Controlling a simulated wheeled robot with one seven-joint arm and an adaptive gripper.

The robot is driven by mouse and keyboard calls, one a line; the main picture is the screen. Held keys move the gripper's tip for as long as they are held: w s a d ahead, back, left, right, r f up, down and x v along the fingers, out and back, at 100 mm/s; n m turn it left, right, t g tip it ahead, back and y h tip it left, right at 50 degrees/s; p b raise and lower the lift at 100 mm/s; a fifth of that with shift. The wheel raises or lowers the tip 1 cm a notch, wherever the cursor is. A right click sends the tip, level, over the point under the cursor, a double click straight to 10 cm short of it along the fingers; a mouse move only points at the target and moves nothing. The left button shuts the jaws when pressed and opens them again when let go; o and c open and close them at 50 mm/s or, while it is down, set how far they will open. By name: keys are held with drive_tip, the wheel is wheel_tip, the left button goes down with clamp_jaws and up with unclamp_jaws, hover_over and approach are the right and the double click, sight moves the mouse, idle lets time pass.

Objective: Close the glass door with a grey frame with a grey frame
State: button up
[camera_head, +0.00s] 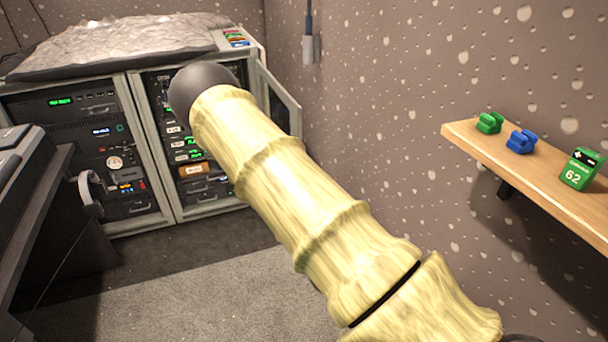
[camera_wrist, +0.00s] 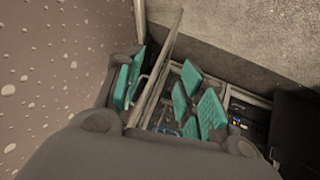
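The glass door with a grey frame (camera_head: 280,108) stands open at the right side of the rack cabinet (camera_head: 172,150) in the head view. My arm covers part of it there, and my gripper is hidden behind the arm. In the wrist view my gripper (camera_wrist: 164,70) is open, with teal pads on both sides. The door (camera_wrist: 157,78) shows nearly edge-on between the fingers, closer to the left finger. I cannot tell whether either finger touches it.
A rock-like slab (camera_head: 120,45) lies on the cabinet. A speckled wall (camera_head: 400,60) rises close to the door's right. A wooden shelf (camera_head: 540,165) with small green and blue items is at right. A dark console (camera_head: 30,190) stands at left. The carpet (camera_head: 210,295) is clear.

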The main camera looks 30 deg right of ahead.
drive_tip(key=w+d+r+m+t+h+b, duration=0.1)
drive_tip(key=w+d+r+t+b, duration=0.3)
drive_tip(key=w+r, duration=0.7)
drive_tip(key=w+d+r+t+h+b, duration=0.25)
drive_tip(key=w+d+r+t, duration=0.25)
drive_tip(key=w+r, duration=0.55)
drive_tip(key=b+x, duration=0.1)
drive_tip(key=x, duration=0.8)
drive_tip(key=shift+w+a+y, duration=0.2)
drive_tip(key=shift+w+y, duration=0.15)
drive_tip(key=shift+w, duration=0.05)
clamp_jaws()
drive_tip(key=shift+a, duration=0.1)
drive_tip(key=w+a+m+g+h+b, duration=0.1)
drive_tip(key=w+a+m+h, duration=0.1)
drive_tip(key=a, duration=0.5)
drive_tip(key=shift+w, duration=0.2)
drive_tip(key=shift+r, duration=0.1)
